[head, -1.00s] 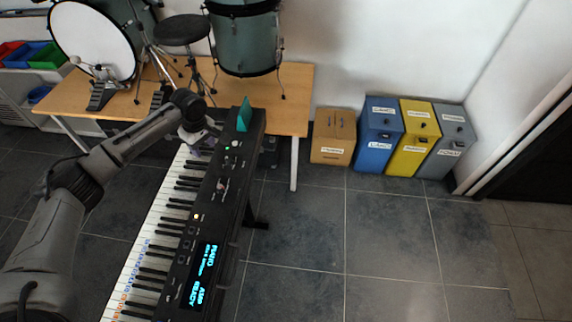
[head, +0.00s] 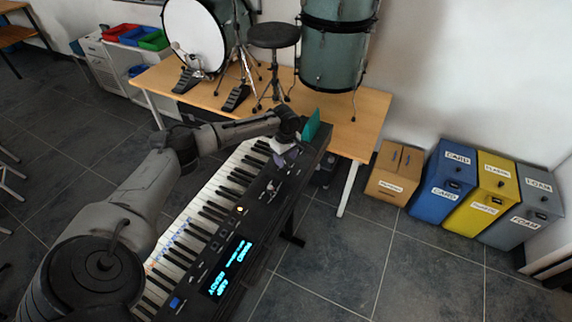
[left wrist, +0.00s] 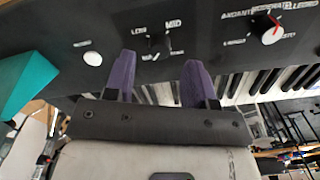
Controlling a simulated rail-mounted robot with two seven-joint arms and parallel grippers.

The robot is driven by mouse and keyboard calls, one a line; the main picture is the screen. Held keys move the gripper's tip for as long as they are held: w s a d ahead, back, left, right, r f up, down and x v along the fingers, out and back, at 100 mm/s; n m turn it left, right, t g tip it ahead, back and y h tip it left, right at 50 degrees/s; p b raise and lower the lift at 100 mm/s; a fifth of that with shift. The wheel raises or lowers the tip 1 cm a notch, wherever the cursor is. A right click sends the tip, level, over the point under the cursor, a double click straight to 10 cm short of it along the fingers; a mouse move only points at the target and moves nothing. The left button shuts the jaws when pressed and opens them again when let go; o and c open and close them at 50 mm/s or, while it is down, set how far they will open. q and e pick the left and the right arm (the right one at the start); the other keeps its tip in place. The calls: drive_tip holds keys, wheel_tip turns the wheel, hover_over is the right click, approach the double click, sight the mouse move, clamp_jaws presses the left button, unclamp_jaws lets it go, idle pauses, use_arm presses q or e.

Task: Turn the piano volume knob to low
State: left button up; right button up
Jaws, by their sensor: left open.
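The piano (head: 262,222) is a long black keyboard with a lit blue display, running diagonally in the head view. In the left wrist view a small dark knob (left wrist: 158,44) sits on its black panel, with LOW and MID printed above it and a partly hidden label below. I take it for the volume knob; its pointer is too dark to read. My left gripper (head: 284,155) is over the far end of the panel. In the left wrist view its purple fingers (left wrist: 160,62) are open, one to each side just short of the knob, with nothing between them.
A tempo knob (left wrist: 272,30) with a red pointer and a white button (left wrist: 92,57) flank the dark knob. A teal block (head: 311,127) stands at the piano's far end. Behind are a wooden table (head: 372,112) with drums and labelled bins (head: 443,180). Floor right of the piano is clear.

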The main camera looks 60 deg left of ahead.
sight(286, 164)
use_arm(q)
drive_tip(key=shift+f, duration=1.6)
